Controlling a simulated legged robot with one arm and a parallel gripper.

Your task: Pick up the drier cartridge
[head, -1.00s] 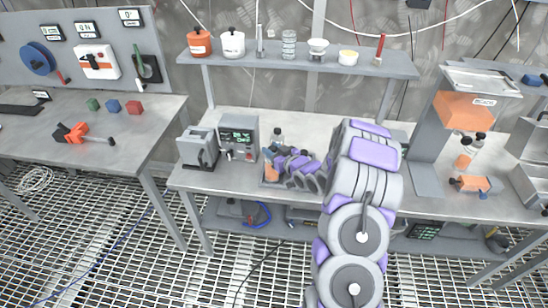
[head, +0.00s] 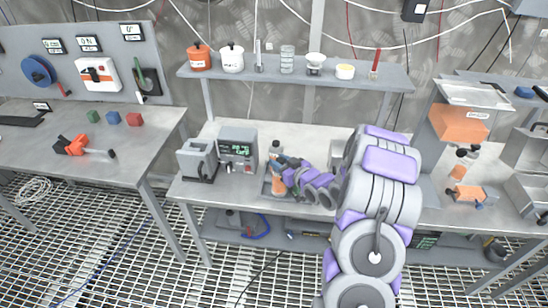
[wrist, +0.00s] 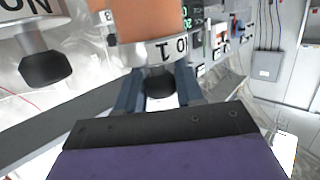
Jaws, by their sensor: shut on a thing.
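The drier cartridge (wrist: 150,25) shows in the wrist view as an orange cylinder with a white lettered band and a black knob at its end. I take this to be the drier cartridge; the frames do not label it so. My gripper (wrist: 159,88) is shut on the black knob, one dark blue-grey finger on each side. In the head view my gripper (head: 284,171) is low over the middle bench, and my arm hides much of the cartridge. I cannot tell whether it still touches its support.
In the wrist view a second white lettered piece with a black knob (wrist: 47,68) is close on the left. A grey instrument with a green display (head: 238,147) stands left of my gripper on the bench. The shelf (head: 300,77) above holds several containers.

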